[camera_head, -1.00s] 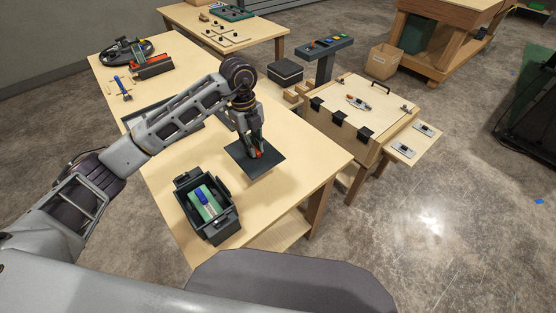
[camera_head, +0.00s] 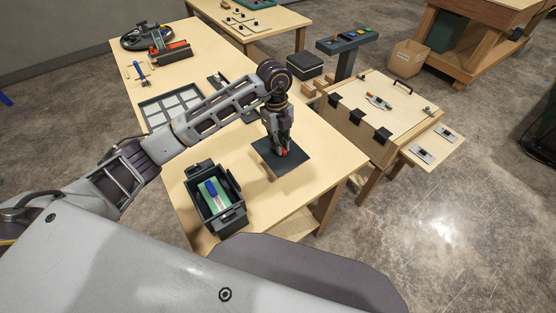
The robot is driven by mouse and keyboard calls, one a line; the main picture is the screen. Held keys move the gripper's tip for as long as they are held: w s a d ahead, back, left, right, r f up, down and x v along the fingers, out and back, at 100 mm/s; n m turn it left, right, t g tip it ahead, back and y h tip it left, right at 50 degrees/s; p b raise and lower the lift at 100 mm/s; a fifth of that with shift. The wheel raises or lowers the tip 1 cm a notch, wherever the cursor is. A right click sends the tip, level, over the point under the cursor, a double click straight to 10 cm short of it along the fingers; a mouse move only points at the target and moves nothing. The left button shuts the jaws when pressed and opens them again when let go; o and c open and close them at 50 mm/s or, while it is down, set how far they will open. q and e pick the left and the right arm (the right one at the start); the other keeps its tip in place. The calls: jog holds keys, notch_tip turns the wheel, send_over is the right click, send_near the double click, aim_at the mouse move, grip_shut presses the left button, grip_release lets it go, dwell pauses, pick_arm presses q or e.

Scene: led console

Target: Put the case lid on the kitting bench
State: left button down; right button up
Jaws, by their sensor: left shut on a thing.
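The case lid (camera_head: 268,161) is a flat, dark, square plate over the front right part of the pale wooden bench top (camera_head: 318,182), which I take to be the kitting bench. My left gripper (camera_head: 284,151) points down and is shut at the lid's upper side, where a small orange-red part shows between the fingers. I cannot tell whether the lid touches the bench or hangs just above it. The open dark case (camera_head: 232,217) stands on the bench to the left and nearer me, with a green board (camera_head: 220,201) and a blue piece inside. My right gripper is not in view.
A dark tray with pale cells (camera_head: 147,114) lies behind my left forearm. A blue-handled tool (camera_head: 143,81) lies farther back. A wooden box with black hinges (camera_head: 350,103) and a dark button console (camera_head: 345,42) stand right of the bench. Bare bench top surrounds the lid.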

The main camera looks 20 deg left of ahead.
aim_at(279, 159)
pick_arm(q)
notch_tip(279, 159, down, 4)
jog(key=shift+f, duration=0.45)
jog(key=shift+f+p, duration=0.5)
jog(key=shift+f, duration=1.35)
jog(key=shift+f, duration=0.15)
jog(key=c, duration=1.4)
grip_release()
jog(key=shift+c, duration=0.2)
